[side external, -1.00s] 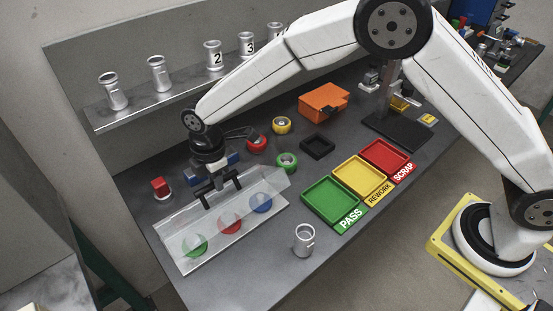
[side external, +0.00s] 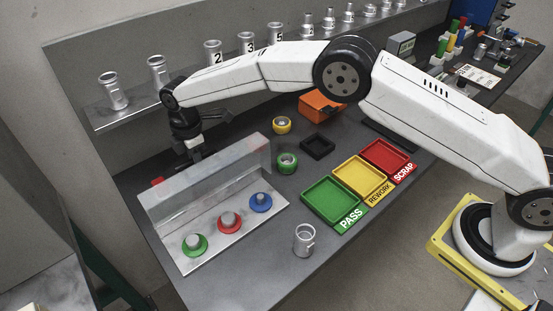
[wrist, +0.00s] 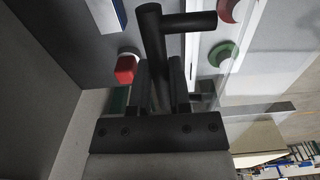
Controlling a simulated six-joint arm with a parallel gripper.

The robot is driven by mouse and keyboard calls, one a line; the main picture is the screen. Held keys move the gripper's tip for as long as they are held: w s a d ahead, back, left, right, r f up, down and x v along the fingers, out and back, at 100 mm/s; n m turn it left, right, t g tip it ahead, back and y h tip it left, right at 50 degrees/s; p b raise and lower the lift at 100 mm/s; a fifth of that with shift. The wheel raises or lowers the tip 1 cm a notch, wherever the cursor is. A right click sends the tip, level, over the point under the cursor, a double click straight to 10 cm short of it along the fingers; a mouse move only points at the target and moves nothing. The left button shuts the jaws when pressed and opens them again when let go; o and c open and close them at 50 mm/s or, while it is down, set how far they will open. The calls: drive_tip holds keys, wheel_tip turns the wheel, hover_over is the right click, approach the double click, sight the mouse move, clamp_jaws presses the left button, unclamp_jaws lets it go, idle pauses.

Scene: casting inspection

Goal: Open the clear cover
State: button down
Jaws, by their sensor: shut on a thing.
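The clear cover (side external: 225,171) stands raised, roughly upright, along the back edge of its pale base plate (side external: 205,258). Green (side external: 194,244), red (side external: 229,221) and blue (side external: 261,202) ringed knobs on the plate are uncovered. My gripper (side external: 196,152) is at the top of the cover, on its back side. In the wrist view my gripper (wrist: 165,90) is shut on the cover's black bar handle (wrist: 150,40). The fingertips are partly hidden by the handle. The red and green rings also show at the wrist view's top right.
A red block (side external: 157,181) sits just behind the cover, close to my gripper. A shelf with metal castings (side external: 157,72) runs behind. PASS, REWORK and SCRAP trays (side external: 333,202) lie to the right. A loose metal casting (side external: 304,240) stands in front.

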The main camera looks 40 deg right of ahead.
drive_tip(key=shift+w+d+f, duration=0.1)
drive_tip(key=shift+w+f, duration=0.15)
drive_tip(key=shift+w, duration=0.3)
drive_tip(key=shift+w+f, duration=0.25)
drive_tip(key=shift+w, duration=0.4)
drive_tip(key=c, duration=0.6)
unclamp_jaws()
drive_tip(key=shift+r, duration=3.9)
